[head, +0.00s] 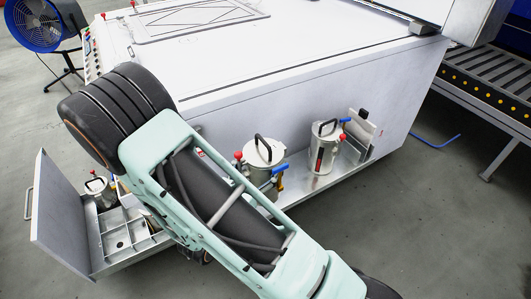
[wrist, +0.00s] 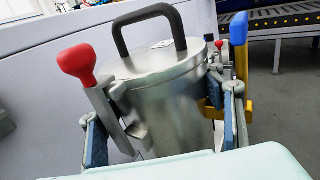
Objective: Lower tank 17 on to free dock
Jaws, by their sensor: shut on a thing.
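A silver tank (wrist: 165,105) with a black lid handle, a red knob at left and a blue-and-yellow lever at right stands between the blue-padded fingers of my gripper (wrist: 163,132), which is shut on it. In the head view the same tank (head: 262,153) looks about upright at the shelf (head: 300,184) on the white machine's side. I cannot tell whether it touches the shelf. My arm hides its lower left and most of my gripper there. No number 17 is readable. Which dock is free cannot be told, as my arm covers part of the shelf.
A second tank (head: 324,147) stands on the shelf to the right, near an upright metal plate (head: 361,130). A smaller-looking tank (head: 98,187) is in the open drawer (head: 120,242) at left. A roller conveyor (head: 490,85) and blue fan (head: 33,22) stand farther away.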

